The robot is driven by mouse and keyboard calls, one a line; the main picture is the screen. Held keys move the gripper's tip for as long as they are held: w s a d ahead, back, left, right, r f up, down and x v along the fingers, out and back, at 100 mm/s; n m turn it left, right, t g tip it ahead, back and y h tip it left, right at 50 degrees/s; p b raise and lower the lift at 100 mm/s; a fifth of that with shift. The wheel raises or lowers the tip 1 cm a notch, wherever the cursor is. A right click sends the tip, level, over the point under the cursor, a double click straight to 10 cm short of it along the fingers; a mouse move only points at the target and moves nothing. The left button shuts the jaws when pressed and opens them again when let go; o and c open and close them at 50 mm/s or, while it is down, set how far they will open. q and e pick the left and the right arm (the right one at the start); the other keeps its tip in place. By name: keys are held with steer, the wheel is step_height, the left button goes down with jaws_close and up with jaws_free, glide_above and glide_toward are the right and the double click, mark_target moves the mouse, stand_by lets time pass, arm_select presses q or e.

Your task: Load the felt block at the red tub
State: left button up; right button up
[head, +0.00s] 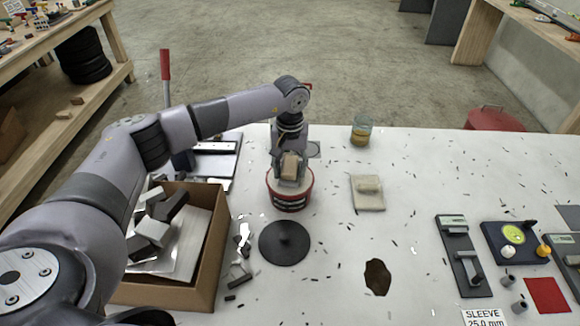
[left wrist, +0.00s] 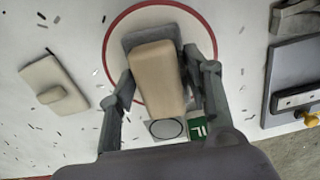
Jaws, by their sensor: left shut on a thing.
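The felt block (head: 290,165), a tan block with a grey layer under it, is in my left gripper (head: 291,178). In the left wrist view the block (left wrist: 157,80) sits between the two fingers of the gripper (left wrist: 160,88), which is shut on it. The red tub (head: 290,203) stands on the white table directly under the gripper. Its red rim (left wrist: 110,38) circles a pale content in the left wrist view. The block's grey underside is over that content; I cannot tell whether it touches. My right gripper is out of view.
A dark round lid (head: 284,243) lies in front of the tub. A cardboard box (head: 215,262) of metal offcuts stands to the left. A beige pad with a handle (head: 367,193) and a glass jar (head: 361,130) are to the right. Dark shavings are scattered about.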

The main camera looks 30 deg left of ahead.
mark_target(290, 164)
arm_select(q)
steer(key=shift+f+b, duration=0.3)
steer(key=shift+f, duration=0.1)
stand_by(0.5)
steer(key=shift+f+b, duration=0.15)
steer(key=shift+b, duration=0.2)
stand_by(1.2)
steer(key=shift+r+p, duration=0.6)
steer(key=shift+r, duration=0.55)
steer(key=shift+r+p, duration=1.05)
steer(key=shift+r, duration=1.4)
